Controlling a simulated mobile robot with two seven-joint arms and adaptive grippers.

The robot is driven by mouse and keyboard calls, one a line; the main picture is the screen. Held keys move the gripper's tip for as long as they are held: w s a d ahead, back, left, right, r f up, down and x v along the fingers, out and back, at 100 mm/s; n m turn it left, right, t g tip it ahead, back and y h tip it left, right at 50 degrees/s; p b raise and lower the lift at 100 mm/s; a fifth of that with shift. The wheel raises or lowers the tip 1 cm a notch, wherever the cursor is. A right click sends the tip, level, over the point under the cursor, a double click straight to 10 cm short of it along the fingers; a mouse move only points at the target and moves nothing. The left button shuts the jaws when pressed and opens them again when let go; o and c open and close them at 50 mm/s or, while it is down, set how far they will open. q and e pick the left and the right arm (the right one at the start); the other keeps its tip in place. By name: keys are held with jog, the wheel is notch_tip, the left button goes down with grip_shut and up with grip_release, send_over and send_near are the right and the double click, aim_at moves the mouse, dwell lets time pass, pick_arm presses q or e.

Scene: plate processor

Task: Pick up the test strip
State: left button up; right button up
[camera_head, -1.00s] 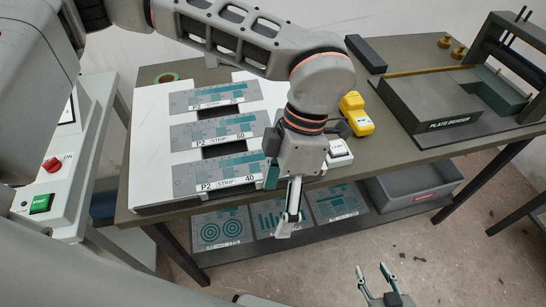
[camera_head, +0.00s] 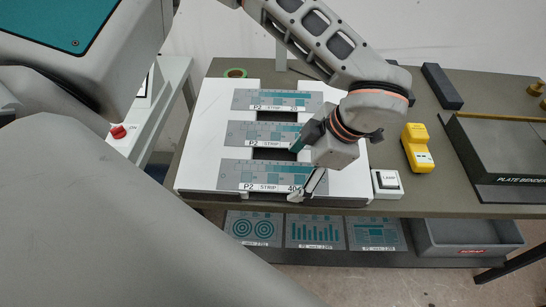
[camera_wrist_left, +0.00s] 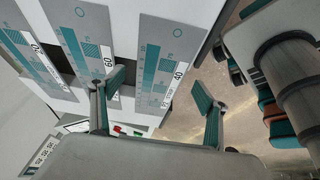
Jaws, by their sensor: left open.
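Three grey test strips with teal patterns lie in a column on a white board (camera_head: 205,130). My left gripper (camera_head: 303,168) is open and empty at the right end of strip 40. In the left wrist view, the open fingers (camera_wrist_left: 160,88) straddle the line of strip 40 (camera_wrist_left: 165,55); whether they touch it I cannot tell. My right gripper is out of view.
A white lamp switch (camera_head: 387,183) and a yellow device (camera_head: 417,148) stand right of the board. A dark plate bender (camera_head: 510,150) is at the far right. Several patterned plates (camera_head: 315,231) and a grey bin (camera_head: 465,235) sit on the shelf below.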

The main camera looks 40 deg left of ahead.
pick_arm(q)
jog(key=shift+a+f, duration=0.25)
jog(key=shift+f, duration=0.3)
jog(key=c, duration=0.9)
jog(key=shift+r, duration=0.1)
